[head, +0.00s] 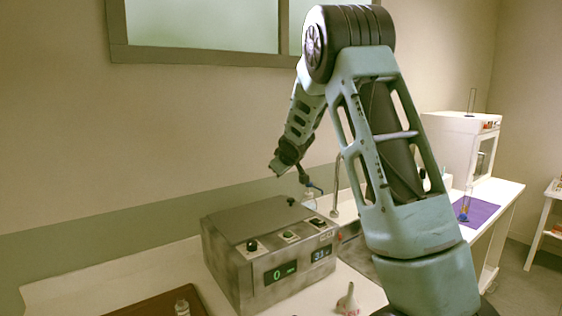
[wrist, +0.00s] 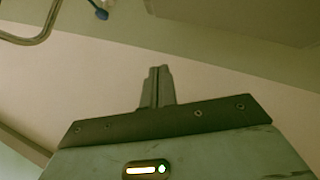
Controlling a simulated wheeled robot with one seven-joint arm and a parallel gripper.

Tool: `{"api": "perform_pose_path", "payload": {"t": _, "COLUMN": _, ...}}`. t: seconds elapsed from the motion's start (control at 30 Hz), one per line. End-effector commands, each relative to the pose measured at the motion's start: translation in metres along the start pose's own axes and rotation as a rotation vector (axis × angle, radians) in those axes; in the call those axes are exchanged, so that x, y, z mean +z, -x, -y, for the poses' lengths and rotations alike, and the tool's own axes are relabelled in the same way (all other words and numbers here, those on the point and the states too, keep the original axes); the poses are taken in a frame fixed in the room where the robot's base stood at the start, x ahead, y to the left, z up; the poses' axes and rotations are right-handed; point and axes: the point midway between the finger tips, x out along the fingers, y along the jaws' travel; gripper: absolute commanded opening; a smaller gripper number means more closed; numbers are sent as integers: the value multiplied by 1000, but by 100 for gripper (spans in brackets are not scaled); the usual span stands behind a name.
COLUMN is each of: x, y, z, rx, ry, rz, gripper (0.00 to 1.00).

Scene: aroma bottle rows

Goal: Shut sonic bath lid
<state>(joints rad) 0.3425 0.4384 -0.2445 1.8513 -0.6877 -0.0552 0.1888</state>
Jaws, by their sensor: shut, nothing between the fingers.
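My gripper (head: 277,172) is above and behind the box, near the wall, apart from the lid. In the wrist view its fingers (wrist: 157,88) are together and empty. The bath is not recognisable in that view.
A thin curved faucet (head: 336,190) stands behind the bath's right side. A brown tray (head: 150,308) is at front left. A white cabinet (head: 462,145) and purple mat (head: 480,211) are at right.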

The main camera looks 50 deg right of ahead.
Motion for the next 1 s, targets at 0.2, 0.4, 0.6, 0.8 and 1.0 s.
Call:
{"api": "perform_pose_path", "payload": {"t": 0.2, "x": 9, "y": -8, "z": -3, "rx": -49, "ry": -54, "rz": 3, "gripper": 0}}
{"api": "perform_pose_path", "payload": {"t": 0.4, "x": 19, "y": -17, "z": -3, "rx": -81, "ry": -88, "rz": 3, "gripper": 0}}
{"api": "perform_pose_path", "payload": {"t": 0.6, "x": 30, "y": -28, "z": -2, "rx": -119, "ry": -128, "rz": 3, "gripper": 0}}
{"api": "perform_pose_path", "payload": {"t": 0.8, "x": 43, "y": -41, "z": 2, "rx": -123, "ry": -127, "rz": 2, "gripper": 0}}
{"api": "perform_pose_path", "payload": {"t": 1.0, "x": 61, "y": -58, "z": 7, "rx": -122, "ry": -127, "rz": 2, "gripper": 0}}
